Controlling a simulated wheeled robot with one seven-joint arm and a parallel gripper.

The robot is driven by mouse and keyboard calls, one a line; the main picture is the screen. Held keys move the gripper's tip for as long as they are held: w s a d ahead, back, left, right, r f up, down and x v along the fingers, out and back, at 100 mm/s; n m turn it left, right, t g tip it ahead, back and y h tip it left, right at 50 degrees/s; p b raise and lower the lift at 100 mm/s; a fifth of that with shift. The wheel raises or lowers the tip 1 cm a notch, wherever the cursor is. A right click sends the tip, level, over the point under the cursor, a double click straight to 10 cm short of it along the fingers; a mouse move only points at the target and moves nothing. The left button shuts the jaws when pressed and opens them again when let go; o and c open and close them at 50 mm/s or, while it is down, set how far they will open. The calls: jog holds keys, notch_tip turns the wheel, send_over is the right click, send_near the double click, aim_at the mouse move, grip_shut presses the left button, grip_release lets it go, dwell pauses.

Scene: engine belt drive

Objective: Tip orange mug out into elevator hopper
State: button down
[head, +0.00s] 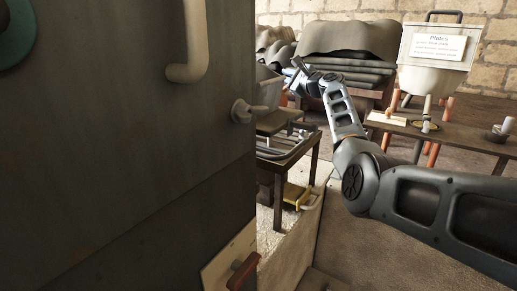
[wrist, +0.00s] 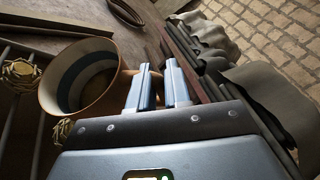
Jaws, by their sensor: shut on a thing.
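The orange mug (wrist: 113,84) is in the wrist view, left of my gripper (wrist: 160,72), with its open mouth and a blue-grey band inside facing the camera. My gripper is shut on the mug at its handle side; the fingers hide most of the handle. In the head view my gripper (head: 298,72) is at the middle, and only a small orange bit of the mug (head: 284,98) shows beside it. A grey bin (head: 268,88) stands behind it, partly hidden by a dark panel; I cannot tell if it is the elevator hopper.
A large dark panel (head: 120,130) with a pale handle fills the left of the head view. A wooden stand (head: 312,155) is below my gripper. A white container with a sign (head: 432,78) and a low table (head: 460,135) with small items stand at right. Draped goods (head: 352,38) lie behind.

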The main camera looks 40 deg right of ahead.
jog(key=shift+s+a+r+b, duration=0.1)
jog(key=shift+r+b, duration=0.05)
jog(key=shift+b, duration=0.4)
jog(key=shift+s+a+r+n+t+b, duration=0.2)
jog(key=shift+a+r+n+t+b, duration=0.3)
jog(key=shift+b, duration=1)
jog(key=shift+s+a+f+n+t+b, duration=0.35)
jog(key=shift+a+n+b, duration=0.4)
jog(key=shift+b, duration=2.5)
jog(key=shift+s+a+n, duration=0.1)
jog(key=shift+a+n, duration=0.05)
jog(key=shift+n, duration=0.2)
